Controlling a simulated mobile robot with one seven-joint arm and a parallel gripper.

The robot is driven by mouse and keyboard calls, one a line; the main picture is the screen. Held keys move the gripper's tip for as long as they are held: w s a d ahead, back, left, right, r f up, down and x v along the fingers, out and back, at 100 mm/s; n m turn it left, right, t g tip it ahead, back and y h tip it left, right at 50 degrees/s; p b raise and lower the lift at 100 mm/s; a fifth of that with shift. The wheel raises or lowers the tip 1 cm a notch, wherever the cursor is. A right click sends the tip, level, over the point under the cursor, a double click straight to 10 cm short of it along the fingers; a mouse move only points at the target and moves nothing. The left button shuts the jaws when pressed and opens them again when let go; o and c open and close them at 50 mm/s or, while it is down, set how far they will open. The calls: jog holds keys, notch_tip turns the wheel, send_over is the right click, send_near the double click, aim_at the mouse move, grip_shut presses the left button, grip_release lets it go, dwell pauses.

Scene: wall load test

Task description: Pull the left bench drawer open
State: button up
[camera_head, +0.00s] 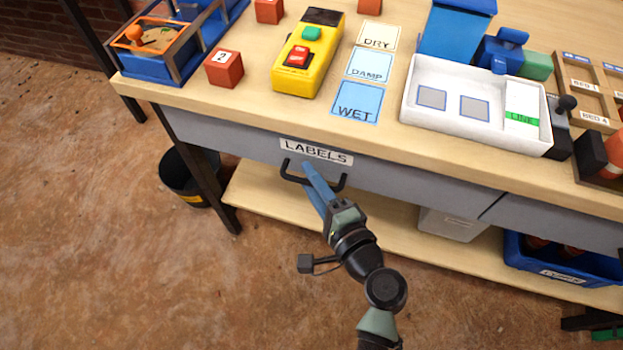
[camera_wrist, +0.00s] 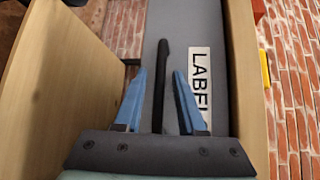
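The left bench drawer (camera_head: 235,138) has a grey front with a white "LABELS" sign (camera_head: 316,152) and a black bar handle (camera_head: 297,179). The drawer front looks flush under the bench top. My gripper (camera_head: 312,178) is at the handle, with its blue fingers pointing at the drawer front. In the wrist view, the two blue fingers (camera_wrist: 158,95) stand apart, one on each side of the black handle (camera_wrist: 162,75), with gaps between them and the bar. The sign (camera_wrist: 199,85) shows behind the right finger. Whether a finger touches the handle is hard to tell.
The bench top (camera_head: 210,101) carries a yellow switch box (camera_head: 308,60), a white tray (camera_head: 440,125) and red blocks. A lower shelf (camera_head: 265,200) runs below the drawer. A black bucket (camera_head: 178,178) stands by the left leg. The brown floor in front is mostly clear.

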grip_shut()
dwell(1.2)
